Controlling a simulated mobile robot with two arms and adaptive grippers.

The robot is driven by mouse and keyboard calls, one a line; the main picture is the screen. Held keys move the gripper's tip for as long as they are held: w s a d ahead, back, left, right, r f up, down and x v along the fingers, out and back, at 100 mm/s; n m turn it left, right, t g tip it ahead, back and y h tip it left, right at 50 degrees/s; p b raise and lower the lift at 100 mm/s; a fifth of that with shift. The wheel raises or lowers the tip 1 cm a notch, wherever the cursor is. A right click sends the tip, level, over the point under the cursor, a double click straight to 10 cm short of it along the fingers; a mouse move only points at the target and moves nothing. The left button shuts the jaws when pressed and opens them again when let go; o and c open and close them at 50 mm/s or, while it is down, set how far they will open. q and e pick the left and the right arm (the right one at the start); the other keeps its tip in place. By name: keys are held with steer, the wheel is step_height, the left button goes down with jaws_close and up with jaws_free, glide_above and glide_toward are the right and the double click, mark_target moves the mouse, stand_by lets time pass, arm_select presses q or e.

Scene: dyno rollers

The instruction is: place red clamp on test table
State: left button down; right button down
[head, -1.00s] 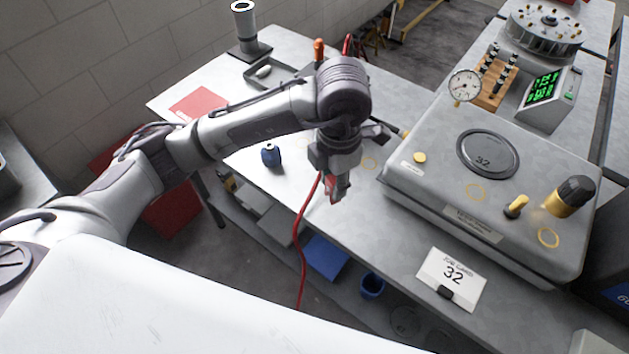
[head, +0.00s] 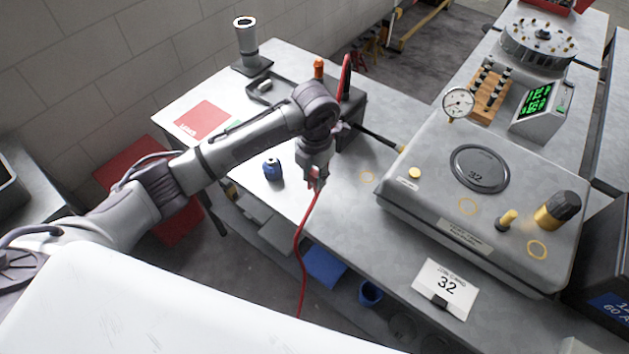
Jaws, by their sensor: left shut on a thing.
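My left gripper (head: 316,183) hangs fingers-down over the grey metal table (head: 345,205), near its front edge. It is shut on the red clamp (head: 318,183), of which only a small red part shows between the fingers. A red cable (head: 299,245) runs down from the clamp past the table's front edge. Whether the clamp touches the tabletop is hard to tell. My right gripper is not in view.
A blue bottle (head: 271,168) stands left of my gripper. A grey housing (head: 430,205) with a disc marked 32, knobs and a dial gauge (head: 458,102) fills the right. Tabletop between bottle and housing is mostly clear.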

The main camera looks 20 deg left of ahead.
mark_target(314, 184)
arm_select(q)
step_height(314, 184, down, 3)
steer(key=shift+f+p, duration=0.2)
steer(key=shift+p, duration=0.5)
steer(key=shift+f, duration=0.25)
steer(key=shift+f, duration=0.1)
steer(key=shift+f, duration=0.15)
steer(key=c, duration=0.9)
jaws_free()
steer(key=shift+o, duration=0.2)
